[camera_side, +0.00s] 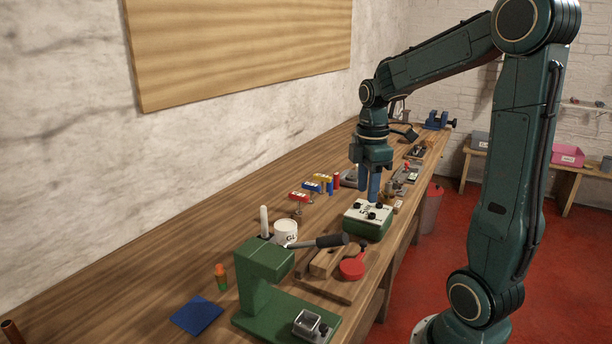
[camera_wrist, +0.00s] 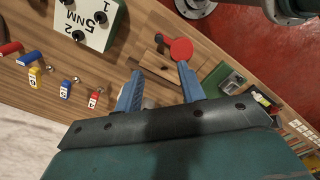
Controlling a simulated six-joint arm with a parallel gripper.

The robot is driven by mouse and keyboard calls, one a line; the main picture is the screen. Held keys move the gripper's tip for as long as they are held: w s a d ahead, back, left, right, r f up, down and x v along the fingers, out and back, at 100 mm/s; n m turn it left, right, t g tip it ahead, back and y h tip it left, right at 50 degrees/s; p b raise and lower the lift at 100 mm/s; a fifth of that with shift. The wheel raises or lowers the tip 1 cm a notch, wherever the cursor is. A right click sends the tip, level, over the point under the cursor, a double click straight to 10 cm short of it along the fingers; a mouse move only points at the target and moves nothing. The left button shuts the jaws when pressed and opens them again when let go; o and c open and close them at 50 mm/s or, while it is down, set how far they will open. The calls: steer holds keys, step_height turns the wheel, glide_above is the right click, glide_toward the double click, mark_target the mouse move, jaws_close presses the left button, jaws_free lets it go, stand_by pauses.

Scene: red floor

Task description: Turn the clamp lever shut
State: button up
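The clamp lever appears to be the red rounded piece (camera_side: 352,268) with a short arm ending in a dark knob (camera_side: 362,244). It sits at the front edge of a wooden board (camera_side: 323,287), beside wooden blocks (camera_side: 325,262). In the wrist view the red lever (camera_wrist: 181,50) lies beyond my fingertips, with its knob (camera_wrist: 158,38) to the upper left. My gripper (camera_side: 368,198) points down near the white-topped green box, farther along the bench than the lever and apart from it. Its blue fingers (camera_wrist: 160,78) are spread with nothing between them. Whether the clamp is shut cannot be told.
The green box with a white top (camera_side: 368,214) stands beneath or near my fingers. Small coloured tagged items (camera_side: 312,186) lie toward the wall.

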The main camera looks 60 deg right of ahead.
mark_target(363, 242)
steer(key=shift+d+f, duration=0.1)
steer(key=shift+d, duration=0.05)
steer(key=shift+f, duration=0.1)
step_height(363, 242, down, 14)
steer(key=shift+r, duration=0.2)
stand_by(0.6)
steer(key=shift+c, duration=0.5)
jaws_close()
